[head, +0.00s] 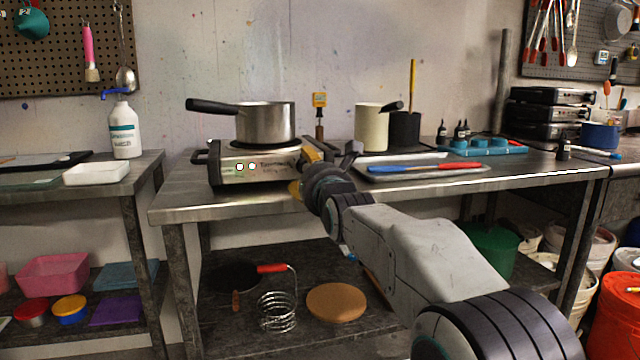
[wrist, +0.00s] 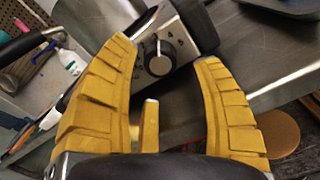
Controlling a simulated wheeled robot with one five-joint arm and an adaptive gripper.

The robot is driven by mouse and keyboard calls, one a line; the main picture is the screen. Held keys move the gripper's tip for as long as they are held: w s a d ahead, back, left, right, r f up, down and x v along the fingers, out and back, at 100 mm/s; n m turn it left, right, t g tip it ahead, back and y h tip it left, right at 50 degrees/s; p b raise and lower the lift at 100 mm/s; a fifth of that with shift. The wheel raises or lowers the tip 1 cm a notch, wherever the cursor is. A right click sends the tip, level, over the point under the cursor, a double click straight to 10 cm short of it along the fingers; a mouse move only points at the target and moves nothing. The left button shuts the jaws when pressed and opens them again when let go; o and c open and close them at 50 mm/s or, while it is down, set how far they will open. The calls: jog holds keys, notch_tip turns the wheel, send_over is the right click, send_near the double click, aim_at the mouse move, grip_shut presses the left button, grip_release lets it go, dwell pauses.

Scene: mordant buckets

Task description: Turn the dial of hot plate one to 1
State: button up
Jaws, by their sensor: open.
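The hot plate (head: 230,172) is a steel box with two lit lamps on its front, standing on the middle bench. In the head view its dial is hidden by my arm. In the head view my gripper (head: 303,170) is at the hot plate's right front.
A steel saucepan (head: 265,122) with a black handle sits on the hot plate. A tray (head: 425,173) with blue and red tools lies to the right, and a cream pot (head: 370,128) stands behind. The bench front (head: 180,208) is clear left of the hot plate.

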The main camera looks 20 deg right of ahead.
jog(key=s, duration=0.8)
jog(key=shift+s, duration=0.3)
